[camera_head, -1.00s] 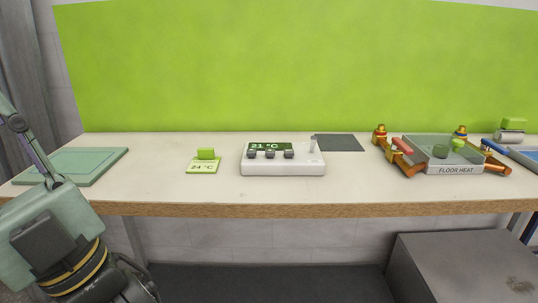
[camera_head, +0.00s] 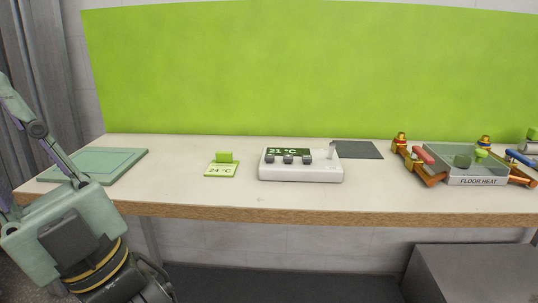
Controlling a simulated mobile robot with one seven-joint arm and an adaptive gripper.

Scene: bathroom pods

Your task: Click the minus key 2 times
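A white control box (camera_head: 300,173) stands on the bench, near its middle. Its dark green display (camera_head: 288,151) reads 21 °C. Three dark keys (camera_head: 288,159) sit in a row just below the display; their marks are too small to read, so I cannot tell which is the minus key. A small lever (camera_head: 332,146) stands at the box's right end. A yellow-green card (camera_head: 222,169) reading 24 °C lies left of the box, with a green block at its back. My arm is at the lower left, apart from the box. My gripper is not in view.
A pale green board (camera_head: 93,164) lies at the bench's left end. A dark grey mat (camera_head: 357,149) lies behind the box at right. A FLOOR HEAT unit (camera_head: 477,181) with copper pipes and small figures stands further right. The bench front before the box is clear.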

